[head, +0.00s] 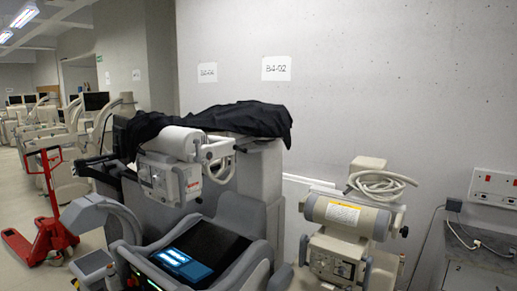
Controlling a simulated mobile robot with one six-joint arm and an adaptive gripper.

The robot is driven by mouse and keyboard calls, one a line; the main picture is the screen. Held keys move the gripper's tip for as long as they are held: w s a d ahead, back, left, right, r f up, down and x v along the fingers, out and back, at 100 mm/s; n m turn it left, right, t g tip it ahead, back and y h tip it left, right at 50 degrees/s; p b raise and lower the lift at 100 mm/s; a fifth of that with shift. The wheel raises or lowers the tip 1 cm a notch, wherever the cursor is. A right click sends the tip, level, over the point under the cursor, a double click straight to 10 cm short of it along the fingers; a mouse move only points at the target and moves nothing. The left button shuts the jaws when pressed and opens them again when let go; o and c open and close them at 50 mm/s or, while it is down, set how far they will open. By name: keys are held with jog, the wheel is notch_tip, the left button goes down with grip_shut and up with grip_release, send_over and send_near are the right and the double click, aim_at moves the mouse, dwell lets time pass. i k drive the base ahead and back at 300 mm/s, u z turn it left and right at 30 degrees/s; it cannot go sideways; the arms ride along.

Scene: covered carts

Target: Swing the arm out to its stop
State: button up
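A grey mobile cart (258,185) stands against the wall, partly covered by a black cloth (225,120). A white tube head (180,142) with a boxy front panel (168,180) and a pale looped handle (218,152) sits at the cart's upper left. The arm that carries this head is mostly hidden by the cloth and the head, so I cannot tell its angle or its stop. A second tube head (325,210) with a yellow label is at the right, above another boxy panel (333,262). My gripper is not in view.
A lit blue screen (182,264) lies in a dark grey housing at the bottom. A red pallet jack (45,215) stands at the left on open floor. A coiled pale hose (380,184) lies above the second head. A counter (485,250) with sockets above it is at the right.

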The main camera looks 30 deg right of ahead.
aim_at(256, 132)
jog(key=z, duration=0.45)
jog(key=i, duration=0.95)
jog(key=z, duration=0.6)
